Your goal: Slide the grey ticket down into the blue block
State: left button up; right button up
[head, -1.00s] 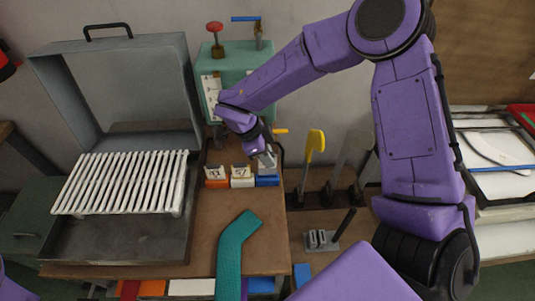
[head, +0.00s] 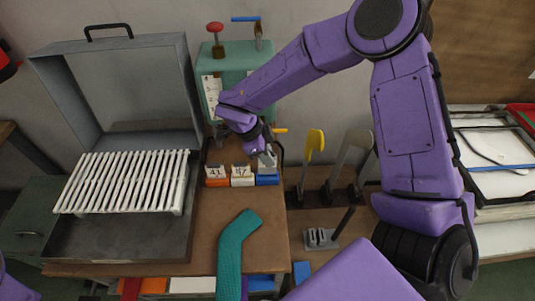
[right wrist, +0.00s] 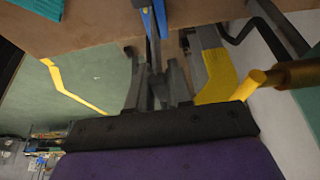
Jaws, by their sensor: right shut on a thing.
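The blue block (head: 267,180) stands at the right end of a row of three blocks on the brown table. My right gripper (head: 267,162) is just above it, pointing down and shut on the grey ticket. The ticket is mostly hidden by the fingers. In the right wrist view, the fingers (right wrist: 154,82) close on the thin ticket (right wrist: 152,45), seen edge-on, and the blue block (right wrist: 147,20) lies right beyond them. I cannot tell whether the ticket's lower edge is inside the block's slot. My left gripper is out of view.
An orange block (head: 217,182) and a white block (head: 242,181), each with a numbered ticket, stand beside the blue one. A teal sock form (head: 233,250) lies in front. A grey case with white slats (head: 125,182) is left; a green press (head: 235,70) stands behind.

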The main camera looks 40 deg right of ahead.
aim_at(274, 173)
jog(key=shift+f+b, duration=0.9)
jog(key=shift+f, duration=1.05)
jog(key=o, duration=0.8)
jog(key=shift+o, duration=0.2)
jog(key=b+v, duration=0.1)
jog(key=v, duration=0.9)
jog(key=shift+r, duration=0.25)
